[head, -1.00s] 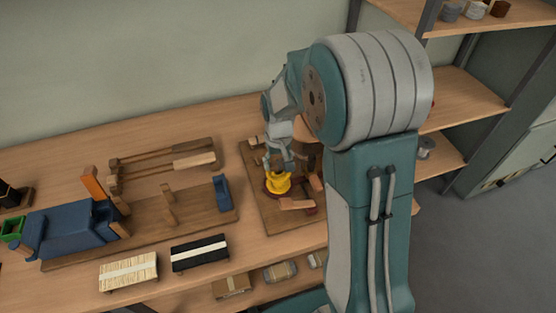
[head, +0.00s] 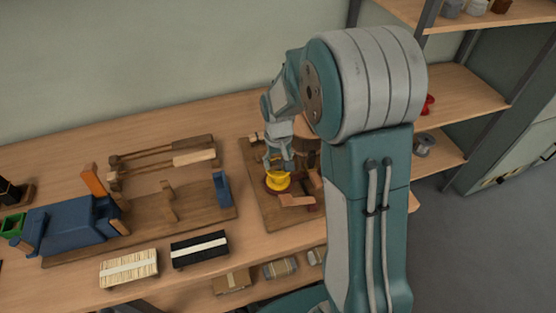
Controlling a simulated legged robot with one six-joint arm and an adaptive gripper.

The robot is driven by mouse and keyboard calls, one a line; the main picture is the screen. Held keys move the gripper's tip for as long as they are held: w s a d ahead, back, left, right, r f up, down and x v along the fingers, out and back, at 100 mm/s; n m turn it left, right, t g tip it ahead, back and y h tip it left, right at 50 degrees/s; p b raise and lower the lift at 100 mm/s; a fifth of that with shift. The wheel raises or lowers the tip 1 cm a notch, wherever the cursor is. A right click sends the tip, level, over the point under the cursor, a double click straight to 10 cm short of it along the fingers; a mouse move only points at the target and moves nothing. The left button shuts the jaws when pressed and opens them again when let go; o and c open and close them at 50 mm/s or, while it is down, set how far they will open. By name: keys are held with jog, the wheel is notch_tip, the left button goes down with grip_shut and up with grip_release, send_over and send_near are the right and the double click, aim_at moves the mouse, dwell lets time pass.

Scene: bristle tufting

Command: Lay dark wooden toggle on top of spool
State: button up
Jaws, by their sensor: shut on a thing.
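A yellow spool (head: 277,182) stands on a reddish round base on the brown wooden board at the right of the bench. My gripper (head: 279,166) points down right above the spool, with its fingertips close to the spool's top. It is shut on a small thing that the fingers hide. I cannot make out the dark wooden toggle clearly, nor tell whether the gripper touches the spool.
Wooden blocks (head: 296,200) lie on the board (head: 262,213) close to the spool. To the left are a blue clamp-like fixture (head: 70,226) on a long board and two bristle bundles, pale (head: 129,268) and black (head: 199,249). Shelves (head: 462,100) stand at the right.

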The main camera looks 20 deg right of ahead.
jog(key=shift+f, duration=0.2)
jog(key=o, duration=0.7)
notch_tip(320, 180, up, 12)
jog(key=shift+f, duration=0.1)
dwell(0.3)
